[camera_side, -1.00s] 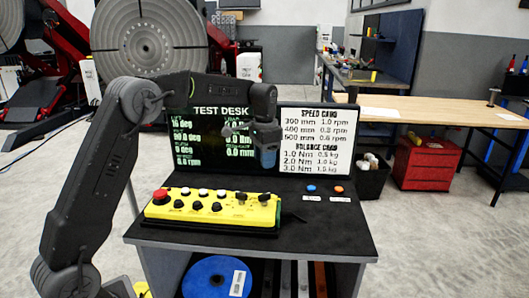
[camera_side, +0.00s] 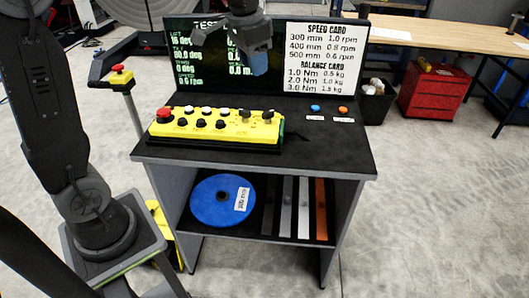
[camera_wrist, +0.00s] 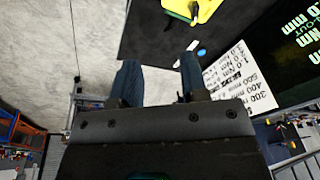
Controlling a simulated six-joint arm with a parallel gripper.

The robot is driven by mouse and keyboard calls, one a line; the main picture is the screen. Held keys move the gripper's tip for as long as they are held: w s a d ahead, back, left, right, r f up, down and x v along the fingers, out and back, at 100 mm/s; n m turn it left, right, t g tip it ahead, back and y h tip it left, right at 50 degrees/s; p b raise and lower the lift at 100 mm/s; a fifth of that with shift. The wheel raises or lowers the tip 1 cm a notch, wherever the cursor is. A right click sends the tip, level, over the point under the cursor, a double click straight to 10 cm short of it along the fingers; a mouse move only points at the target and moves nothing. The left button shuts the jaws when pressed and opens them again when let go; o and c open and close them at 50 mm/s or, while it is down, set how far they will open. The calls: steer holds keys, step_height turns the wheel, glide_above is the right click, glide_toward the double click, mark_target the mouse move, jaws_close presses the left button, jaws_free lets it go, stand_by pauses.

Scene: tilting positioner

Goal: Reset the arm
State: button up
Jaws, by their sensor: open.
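My gripper (camera_side: 258,62) hangs above the back of the test desk (camera_side: 330,155), in front of the right part of its dark screen (camera_side: 190,62). In the wrist view its two blue-grey fingers (camera_wrist: 160,78) stand apart with nothing between them. In the side view the upper arm is cut off by the top edge. A yellow control box (camera_side: 235,127) with a red button, several knobs and white buttons lies on the desk below and in front of my gripper, apart from it.
A white card panel (camera_side: 325,60) stands right of the screen. A blue and an orange button (camera_side: 343,110) sit on the desktop. The shelf below holds a blue disc (camera_side: 212,205) and several bars (camera_side: 303,208). A red cabinet (camera_side: 430,92) and black bin (camera_side: 375,105) stand right.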

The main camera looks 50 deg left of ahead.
steer(key=s+d+f+n+t, duration=0.1)
steer(key=s+d+f, duration=0.1)
steer(key=s, duration=0.8)
steer(key=s+d+f+n+t, duration=0.1)
steer(key=s+d, duration=0.4)
steer(key=s, duration=0.5)
steer(key=shift+f+t, duration=0.55)
steer(key=shift+t, duration=0.25)
